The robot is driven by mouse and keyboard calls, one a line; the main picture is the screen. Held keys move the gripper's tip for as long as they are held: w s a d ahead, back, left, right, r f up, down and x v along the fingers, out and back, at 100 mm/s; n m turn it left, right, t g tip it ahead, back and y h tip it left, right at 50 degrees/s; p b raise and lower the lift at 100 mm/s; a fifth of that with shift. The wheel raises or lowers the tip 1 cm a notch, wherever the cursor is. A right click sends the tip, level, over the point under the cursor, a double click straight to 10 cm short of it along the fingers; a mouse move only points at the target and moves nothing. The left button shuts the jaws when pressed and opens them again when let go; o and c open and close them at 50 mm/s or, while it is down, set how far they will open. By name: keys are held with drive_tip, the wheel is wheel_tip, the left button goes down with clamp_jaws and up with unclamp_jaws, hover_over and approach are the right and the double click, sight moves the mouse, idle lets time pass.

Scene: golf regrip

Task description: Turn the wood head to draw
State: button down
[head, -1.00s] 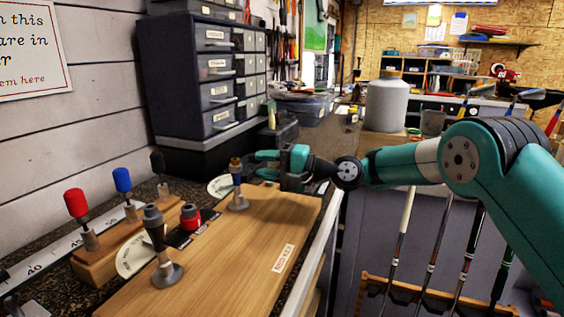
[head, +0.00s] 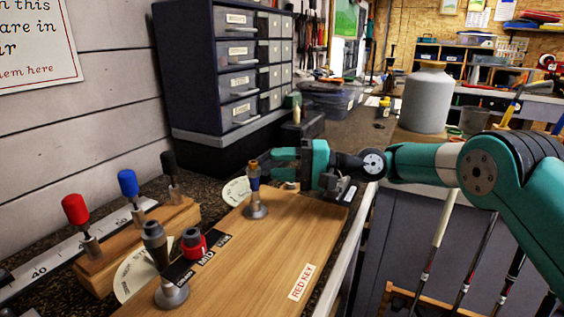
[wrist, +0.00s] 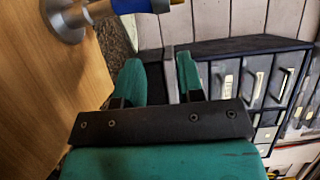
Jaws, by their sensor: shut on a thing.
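My gripper (head: 285,165) points left in the head view, just right of a post with a blue and gold top (head: 255,178) on a round grey foot. In the wrist view (wrist: 159,75) its fingers are apart with only background between them, and the blue band (wrist: 131,5) lies beyond the fingertips. Nearer on the wooden board stands a grey-topped post (head: 155,240) on a round foot. A red-collared black piece (head: 194,246) sits beside a black label strip (head: 206,259) marked DRAW and MID. I cannot tell which piece is the wood head.
A rack (head: 110,265) holds red, blue and black-handled tools at left. White dial cards lie near both posts. A dark drawer cabinet (head: 190,75) stands behind the gripper. The board's right part, with the RED KEY label (head: 302,283), is clear. Clubs hang below at right.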

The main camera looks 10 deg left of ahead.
drive_tip(key=shift+f, duration=0.1)
idle(0.3)
drive_tip(key=c, duration=0.7)
unclamp_jaws()
drive_tip(key=shift+a, duration=0.1)
drive_tip(key=shift+c, duration=0.2)
